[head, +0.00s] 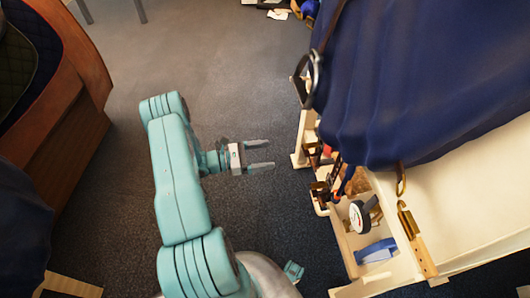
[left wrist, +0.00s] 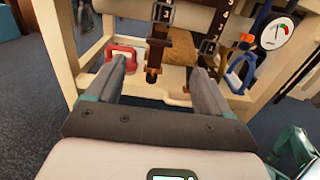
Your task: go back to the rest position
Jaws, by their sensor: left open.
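My left gripper (head: 272,154) is open and empty in the head view, with its two fingers apart and pointing right. It hangs over the dark carpet, left of a cream wooden frame (head: 302,140). In the left wrist view, the open fingers (left wrist: 160,72) point at the frame, with a brown strap and buckle (left wrist: 157,50) beyond them. A red ring-shaped handle (left wrist: 122,52) shows beside the left finger. No identifiable right gripper shows.
A dark blue cover (head: 420,70) drapes over the right side. A round dial gauge (head: 360,216) and a blue clamp (left wrist: 240,72) are at the frame. A brown wooden piece of furniture (head: 85,120) stands left. Open carpet (head: 210,70) lies between.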

